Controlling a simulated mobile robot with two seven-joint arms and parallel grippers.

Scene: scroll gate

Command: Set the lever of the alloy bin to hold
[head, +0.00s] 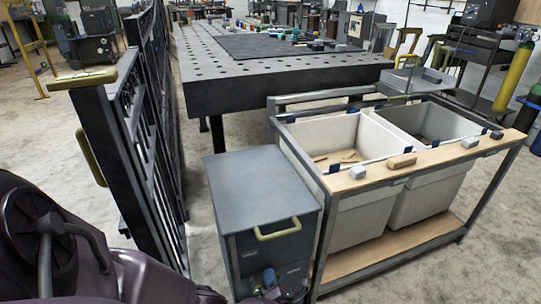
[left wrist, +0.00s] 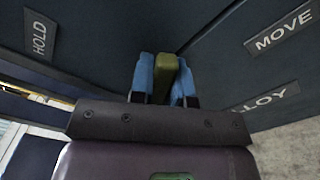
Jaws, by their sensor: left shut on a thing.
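The alloy bin is a grey box (head: 262,180) with a yellow pull handle (head: 278,229), in the lower middle of the head view. In the left wrist view, its dark front (left wrist: 115,25) carries a HOLD label (left wrist: 39,40) at left, a MOVE label (left wrist: 284,27) at right and a partly covered ALLOY label (left wrist: 262,100) below. My left gripper (head: 268,278) is low at the bin's front. Its blue fingers are shut on the olive lever (left wrist: 166,72), which lies between the HOLD and MOVE labels. The lever's pivot is hidden. My right gripper is out of view.
A wooden-edged cart with two white tubs (head: 338,140) stands close at the bin's right. A black scroll gate (head: 130,120) stands to the left, with floor between. A perforated steel table (head: 270,80) is behind.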

